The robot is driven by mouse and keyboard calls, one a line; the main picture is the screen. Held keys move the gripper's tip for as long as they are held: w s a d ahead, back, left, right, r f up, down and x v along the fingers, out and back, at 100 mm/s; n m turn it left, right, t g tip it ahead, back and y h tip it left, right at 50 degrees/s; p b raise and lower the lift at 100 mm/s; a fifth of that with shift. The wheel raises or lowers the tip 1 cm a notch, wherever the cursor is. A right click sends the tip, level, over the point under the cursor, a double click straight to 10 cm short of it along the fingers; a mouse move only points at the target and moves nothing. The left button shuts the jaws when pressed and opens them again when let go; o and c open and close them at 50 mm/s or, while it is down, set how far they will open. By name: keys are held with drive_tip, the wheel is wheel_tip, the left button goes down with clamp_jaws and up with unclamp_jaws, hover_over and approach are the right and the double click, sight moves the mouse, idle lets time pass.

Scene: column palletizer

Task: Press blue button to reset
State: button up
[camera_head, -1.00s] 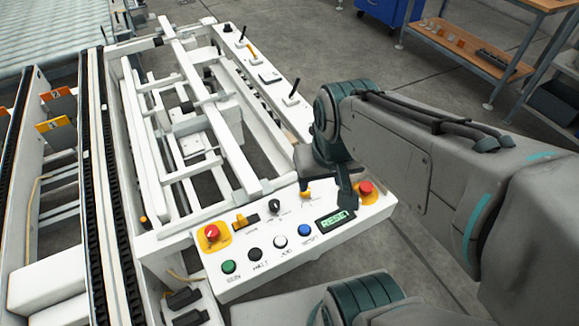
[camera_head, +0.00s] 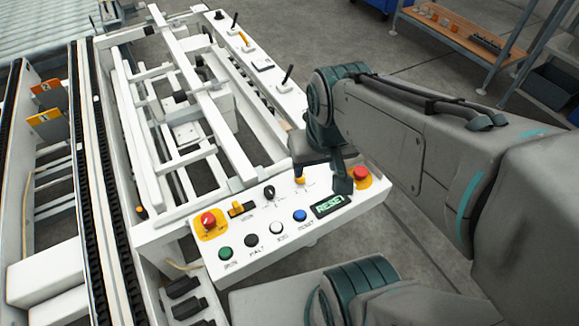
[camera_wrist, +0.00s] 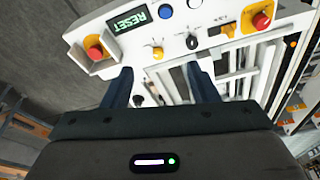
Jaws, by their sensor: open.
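The blue button (camera_head: 299,215) sits on the white control panel (camera_head: 262,256), between a white button (camera_head: 276,228) and a lit display reading RESET (camera_head: 329,205). In the wrist view the blue button (camera_wrist: 165,11) shows near the top edge, beyond my fingertips. My gripper (camera_head: 343,184) hangs over the panel's right part, near the right red emergency button (camera_head: 361,174), apart from the blue button. In the wrist view my gripper's (camera_wrist: 160,77) two dark fingers are spread with nothing between them. Whether a fingertip touches the panel is unclear.
A green button (camera_head: 225,253), a black button (camera_head: 251,241) and a left red emergency button (camera_head: 208,220) share the panel. Levers and a black knob (camera_head: 269,192) stand behind them. White machine frames fill the left. A shelf (camera_head: 470,35) stands at the back right.

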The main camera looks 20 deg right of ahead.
drive_tip(key=shift+c, duration=0.3)
clamp_jaws()
idle(1.4)
